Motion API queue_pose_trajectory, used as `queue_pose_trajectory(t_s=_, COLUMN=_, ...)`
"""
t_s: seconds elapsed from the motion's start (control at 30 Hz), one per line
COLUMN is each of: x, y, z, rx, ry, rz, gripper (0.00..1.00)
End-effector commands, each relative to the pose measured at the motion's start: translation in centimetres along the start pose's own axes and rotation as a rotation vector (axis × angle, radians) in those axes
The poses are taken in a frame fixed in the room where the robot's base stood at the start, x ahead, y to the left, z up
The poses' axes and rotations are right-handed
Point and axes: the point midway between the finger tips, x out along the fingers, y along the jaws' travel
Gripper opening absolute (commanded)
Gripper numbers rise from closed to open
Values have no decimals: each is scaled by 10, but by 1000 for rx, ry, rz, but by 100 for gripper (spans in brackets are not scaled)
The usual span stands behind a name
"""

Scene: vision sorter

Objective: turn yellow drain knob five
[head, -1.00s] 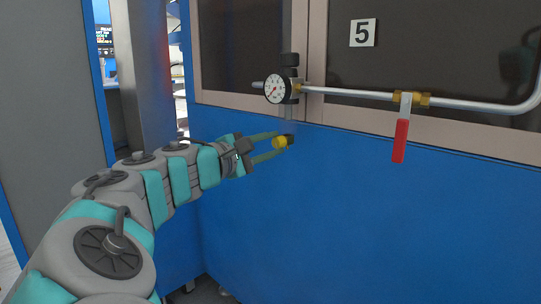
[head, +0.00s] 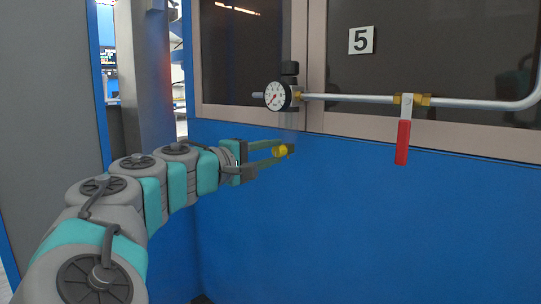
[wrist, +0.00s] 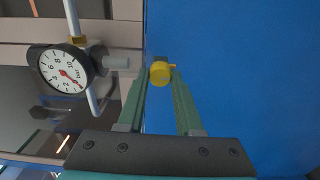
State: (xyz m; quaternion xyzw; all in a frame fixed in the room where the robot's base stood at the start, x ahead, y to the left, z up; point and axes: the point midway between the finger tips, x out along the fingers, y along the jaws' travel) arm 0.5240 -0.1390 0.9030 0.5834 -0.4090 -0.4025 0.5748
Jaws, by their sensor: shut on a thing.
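In the wrist view the yellow knob (wrist: 161,73) shows between the fingertips (wrist: 160,75). The fingertips partly cover the knob's sides.
A round gauge (head: 277,96) with a black cap above it sits just over the knob, joined to a metal pipe (head: 350,97). A red-handled valve (head: 402,142) hangs from the pipe to the right. The blue panel (head: 320,230) below is clear.

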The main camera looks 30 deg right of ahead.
Motion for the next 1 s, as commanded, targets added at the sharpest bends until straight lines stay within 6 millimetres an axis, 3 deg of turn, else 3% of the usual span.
queue_pose_trajectory(t_s=0.27, x=0, y=-1, z=0, rx=1, ry=-1, rz=-2, gripper=0)
queue_pose_trajectory(t_s=0.3, x=0, y=-1, z=0, rx=1, ry=-1, rz=-2, gripper=38)
queue_pose_trajectory(t_s=0.53, x=0, y=0, z=0, rx=0, ry=-1, rz=-1, gripper=64)
queue_pose_trajectory(t_s=0.83, x=-2, y=0, z=0, rx=0, ry=1, rz=0, gripper=64)
queue_pose_trajectory(t_s=1.0, x=-23, y=0, z=-2, rx=0, ry=5, rz=2, gripper=64)
